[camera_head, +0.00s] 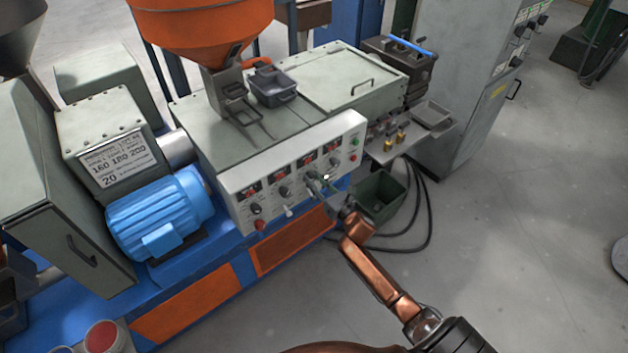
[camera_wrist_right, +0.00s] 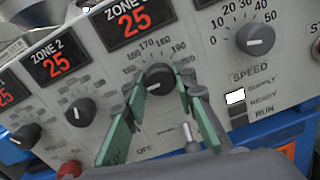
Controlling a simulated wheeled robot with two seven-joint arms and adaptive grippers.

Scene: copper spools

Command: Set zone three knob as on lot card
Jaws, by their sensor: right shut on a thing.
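The zone three knob (camera_wrist_right: 158,78) is black with a white pointer mark, under a red display (camera_wrist_right: 129,20) that reads 25. My right gripper (camera_wrist_right: 160,90) is shut on this knob, its green fingers on either side of it. The pointer's setting on the dial is hard to read. In the head view my right gripper (camera_head: 318,183) is at the white control panel (camera_head: 236,183) and hides the knob. The lot card (camera_head: 119,160) is a white plate on the grey box at left, reading 160 180 200 and 20. My left gripper is not in view.
The zone two knob (camera_wrist_right: 80,112) is left of my gripper and the speed knob (camera_wrist_right: 255,38) is to its right. A metal toggle (camera_wrist_right: 190,135) stands just below. A dark green bin (camera_head: 378,196) is below the panel's right end.

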